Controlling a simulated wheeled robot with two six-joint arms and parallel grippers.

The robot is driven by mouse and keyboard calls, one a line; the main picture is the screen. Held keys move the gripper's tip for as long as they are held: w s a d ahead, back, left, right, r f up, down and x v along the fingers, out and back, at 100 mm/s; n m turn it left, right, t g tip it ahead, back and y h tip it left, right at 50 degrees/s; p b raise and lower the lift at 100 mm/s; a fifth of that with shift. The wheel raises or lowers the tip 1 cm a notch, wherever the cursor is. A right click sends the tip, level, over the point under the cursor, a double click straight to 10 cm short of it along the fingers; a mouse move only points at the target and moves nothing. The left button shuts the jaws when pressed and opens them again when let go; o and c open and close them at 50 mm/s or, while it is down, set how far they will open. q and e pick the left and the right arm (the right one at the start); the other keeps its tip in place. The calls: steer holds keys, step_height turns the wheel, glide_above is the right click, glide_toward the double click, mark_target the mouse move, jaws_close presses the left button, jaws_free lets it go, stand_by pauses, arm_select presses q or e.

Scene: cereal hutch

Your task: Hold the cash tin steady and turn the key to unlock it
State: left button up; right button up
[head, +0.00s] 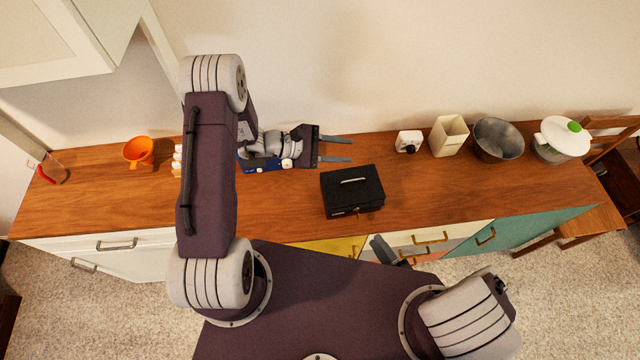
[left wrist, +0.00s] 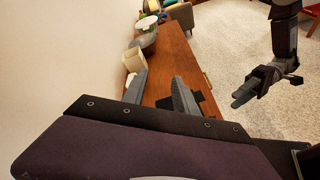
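The black cash tin (head: 340,197) with a handle on its lid stands near the front edge of the wooden counter. A small brassy key (head: 358,212) shows at its front face. My left gripper (head: 336,149) is open and empty, behind and slightly left of the tin, not touching it. In the left wrist view its spread fingers (left wrist: 160,92) partly hide the dark tin (left wrist: 198,96). My right gripper (head: 385,250) is in front of the counter edge, below the tin; it also shows in the left wrist view (left wrist: 250,90). Its finger gap is unclear.
On the wooden counter (head: 270,205), an orange funnel-like cup (head: 139,152) stands left. A small white device (head: 408,141), a cream container (head: 448,135), a grey metal bowl (head: 498,139) and a lidded pot (head: 560,138) stand right. Counter beside the tin is clear.

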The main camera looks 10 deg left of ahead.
arm_select(q)
steer(key=a+f+n+t+y, duration=0.15)
steer(key=a+f+n, duration=0.3)
steer(key=f, duration=0.45)
steer(key=n, duration=0.2)
glide_toward(344, 182)
steer(key=f, duration=0.1)
steer(key=shift+t, duration=0.35)
steer(key=x, duration=1)
steer(key=shift+s+d+r, duration=0.1)
steer(key=shift+s, duration=0.05)
jaws_close()
